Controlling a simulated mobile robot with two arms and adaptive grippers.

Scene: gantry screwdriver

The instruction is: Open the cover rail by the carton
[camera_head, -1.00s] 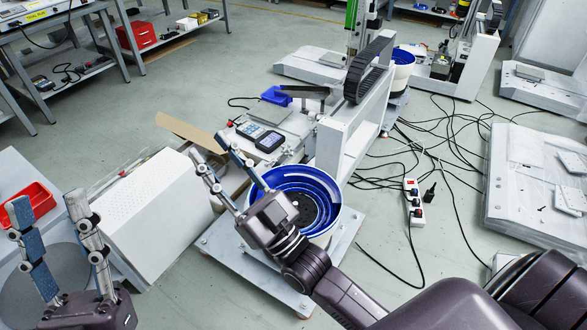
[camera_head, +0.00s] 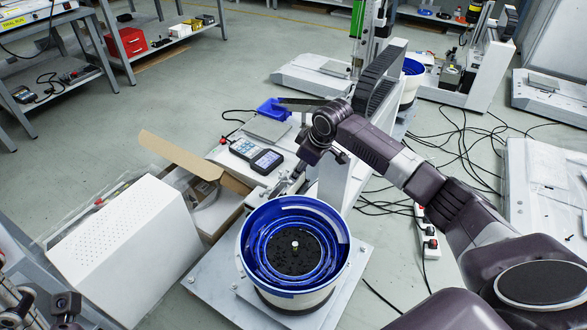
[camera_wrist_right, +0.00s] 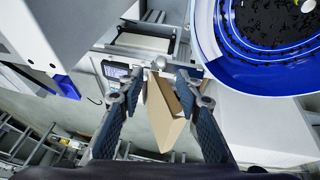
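The open carton (camera_head: 212,180) stands on the floor left of the feeder station, its brown flaps spread. It also shows as a tan flap (camera_wrist_right: 162,115) between my fingers in the right wrist view. My right gripper (camera_head: 290,183) reaches down at the station edge between carton and bowl; its fingers are apart in the wrist view (camera_wrist_right: 158,76). A small silver part (camera_wrist_right: 158,62) appears between the fingertips; I cannot tell whether it belongs to the cover rail or whether they touch it. My left gripper (camera_head: 38,308) is cut off at the lower left, its fingertips not clear.
The blue-lined bowl feeder (camera_head: 294,250) stands close to my right gripper. Handheld controllers (camera_head: 256,156) lie on the station behind it. A white perforated box (camera_head: 125,245) stands left of the carton. Cables and a power strip (camera_head: 428,235) lie on the floor at right.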

